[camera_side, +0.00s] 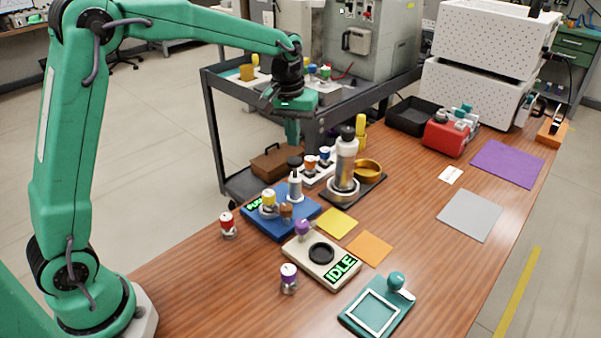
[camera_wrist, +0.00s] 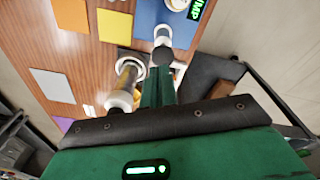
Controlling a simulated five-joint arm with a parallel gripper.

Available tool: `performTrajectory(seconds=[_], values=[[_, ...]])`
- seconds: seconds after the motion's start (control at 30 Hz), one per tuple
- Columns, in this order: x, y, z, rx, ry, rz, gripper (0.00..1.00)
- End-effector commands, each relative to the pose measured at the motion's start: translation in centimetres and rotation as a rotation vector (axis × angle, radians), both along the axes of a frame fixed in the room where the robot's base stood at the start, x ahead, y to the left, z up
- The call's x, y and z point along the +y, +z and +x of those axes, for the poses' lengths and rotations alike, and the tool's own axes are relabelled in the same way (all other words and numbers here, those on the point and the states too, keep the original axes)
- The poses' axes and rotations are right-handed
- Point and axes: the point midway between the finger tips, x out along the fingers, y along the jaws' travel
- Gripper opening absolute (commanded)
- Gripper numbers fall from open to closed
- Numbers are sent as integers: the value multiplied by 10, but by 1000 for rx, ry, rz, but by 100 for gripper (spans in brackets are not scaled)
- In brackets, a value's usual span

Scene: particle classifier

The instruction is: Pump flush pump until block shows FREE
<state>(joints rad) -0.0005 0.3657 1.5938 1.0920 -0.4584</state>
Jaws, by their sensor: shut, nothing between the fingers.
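The flush pump (camera_side: 295,185) is an upright pale cylinder with a black knob on top. It stands on a blue block (camera_side: 258,222) whose small lit display is partly hidden in the side view. My gripper (camera_side: 292,143) is shut and empty, pointing down just above the black knob. In the wrist view my fingertips (camera_wrist: 160,72) lie close to the pump's knob (camera_wrist: 162,55). I cannot tell whether they touch it.
A beige block (camera_side: 300,255) beside the blue one reads "IDLE". A tall metal cylinder (camera_side: 345,165) on a dark base stands close right of the pump. Small capped vials (camera_side: 227,224) and coloured mats (camera_side: 370,250) lie around. A grey cart (camera_side: 212,90) stands behind the table.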

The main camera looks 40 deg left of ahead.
Motion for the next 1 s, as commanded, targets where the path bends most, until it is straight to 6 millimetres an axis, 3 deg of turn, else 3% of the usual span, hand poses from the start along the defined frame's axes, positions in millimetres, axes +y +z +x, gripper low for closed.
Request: performTrajectory(seconds=[0.4, 1.0], values=[[2, -35, 3, 1, 0, 0, 0], [2, -41, 3, 1, 0, 0, 0]])
